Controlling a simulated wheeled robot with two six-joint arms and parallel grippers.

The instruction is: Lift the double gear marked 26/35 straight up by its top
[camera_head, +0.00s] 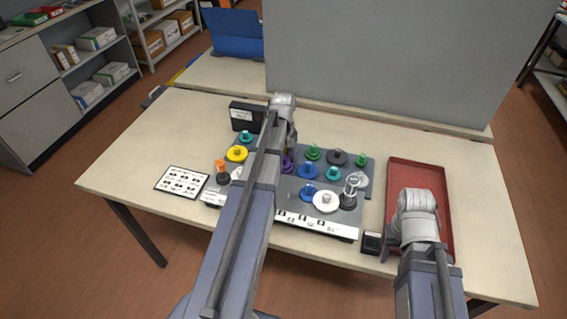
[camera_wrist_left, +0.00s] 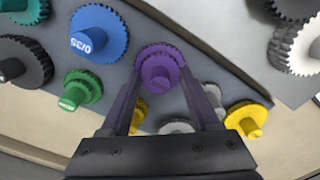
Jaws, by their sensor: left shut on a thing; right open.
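A purple gear with a knob on top (camera_wrist_left: 160,70) stands between the fingertips of my left gripper (camera_wrist_left: 162,82) in the left wrist view. The gripper is shut on its top. In the head view my left arm hides most of the purple gear (camera_head: 288,163) on the grey board. I cannot read a 26/35 mark on it. A blue gear (camera_wrist_left: 98,36) beside it shows a partly readable mark ending in 0/35. My right gripper (camera_head: 412,235) is over the red tray's near left side; its fingers are mostly hidden, and it is open.
The grey board (camera_head: 345,228) holds several other gears close around, green, yellow, blue, black and white. A red tray (camera_head: 432,172) lies at the right. A printed sheet (camera_head: 181,182) lies at the left. Black boxes stand behind the board (camera_head: 243,116) and at its front right (camera_head: 371,243).

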